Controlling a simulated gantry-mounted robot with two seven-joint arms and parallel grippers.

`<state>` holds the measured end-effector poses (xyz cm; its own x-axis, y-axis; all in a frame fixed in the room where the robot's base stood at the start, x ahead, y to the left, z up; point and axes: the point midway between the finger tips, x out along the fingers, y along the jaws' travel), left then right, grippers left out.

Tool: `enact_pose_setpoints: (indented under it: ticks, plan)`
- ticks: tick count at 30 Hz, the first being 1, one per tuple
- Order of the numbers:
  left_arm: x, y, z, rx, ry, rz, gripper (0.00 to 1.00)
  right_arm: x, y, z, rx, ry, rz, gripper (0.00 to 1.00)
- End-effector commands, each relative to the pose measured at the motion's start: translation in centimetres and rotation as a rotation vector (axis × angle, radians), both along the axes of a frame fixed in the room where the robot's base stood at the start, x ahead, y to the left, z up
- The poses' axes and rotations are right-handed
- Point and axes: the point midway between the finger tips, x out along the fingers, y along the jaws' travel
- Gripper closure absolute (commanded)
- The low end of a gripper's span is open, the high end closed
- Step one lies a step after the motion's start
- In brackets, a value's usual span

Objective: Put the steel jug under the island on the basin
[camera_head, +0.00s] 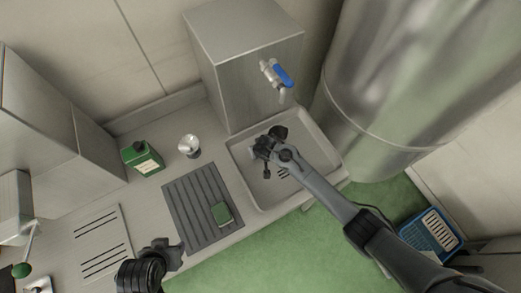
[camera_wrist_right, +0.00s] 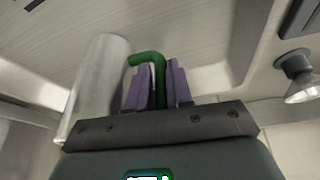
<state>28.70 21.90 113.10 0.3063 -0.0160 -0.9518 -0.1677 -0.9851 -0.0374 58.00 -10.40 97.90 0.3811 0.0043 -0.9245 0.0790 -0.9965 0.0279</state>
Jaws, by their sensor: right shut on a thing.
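The steel jug (camera_wrist_right: 95,88) is a smooth grey cylinder with a green handle (camera_wrist_right: 146,62) in the right wrist view. My right gripper (camera_wrist_right: 160,85) is shut on that green handle, its purple finger pads on either side. In the head view my right gripper (camera_head: 265,146) is over the left part of the basin (camera_head: 305,125), and I cannot make out the jug there behind the hand. Whether the jug touches the basin cannot be told. My left gripper (camera_head: 174,254) is near the counter's front edge, away from the jug; its jaw opening is unclear.
A steel box with a blue-handled tap (camera_head: 283,76) stands behind the basin. Left of the basin are a ribbed grey mat (camera_head: 190,193) with a green sponge (camera_head: 222,214), a small silver object (camera_head: 189,146) and a green bottle (camera_head: 142,158). A large steel tank (camera_head: 400,70) stands right. A blue crate (camera_head: 432,234) is on the floor.

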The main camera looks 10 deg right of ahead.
Motion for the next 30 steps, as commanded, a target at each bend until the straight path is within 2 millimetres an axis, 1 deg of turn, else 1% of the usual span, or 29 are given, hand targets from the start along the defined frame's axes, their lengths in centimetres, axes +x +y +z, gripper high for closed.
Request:
enact_pose_setpoints:
  ticks: [7, 8, 12, 20, 24, 26, 30]
  plan:
    - [0.0, 0.1, -0.2, 0.003, 0.001, -0.002, 0.57, 0.0, 0.0, -0.2, 0.0, 0.0, 0.0, 1.0]
    - [0.0, 0.1, -0.1, 0.003, 0.001, -0.002, 0.57, 0.0, 0.0, -0.2, 0.0, 0.0, 0.0, 0.77]
    - [0.0, 0.0, -0.1, 0.002, 0.001, -0.002, 0.57, 0.0, 0.0, -0.1, 0.0, 0.0, 0.0, 0.55]
    - [0.0, -0.2, -0.1, -0.007, 0.0, 0.005, 0.57, 0.0, 0.0, -0.1, 0.0, 0.0, 0.0, 0.54]
    - [0.0, -0.3, 0.1, -0.011, 0.001, 0.007, 0.57, -0.1, 0.0, 0.2, 0.001, 0.0, -0.001, 0.54]
    - [0.0, -0.2, 0.1, -0.011, 0.001, 0.007, 0.57, -0.3, 0.0, 0.6, 0.002, 0.0, 0.0, 0.54]
    - [0.0, -0.2, 0.4, -0.011, 0.001, 0.007, 0.57, -0.9, 0.1, 2.2, 0.002, -0.001, 0.0, 0.54]
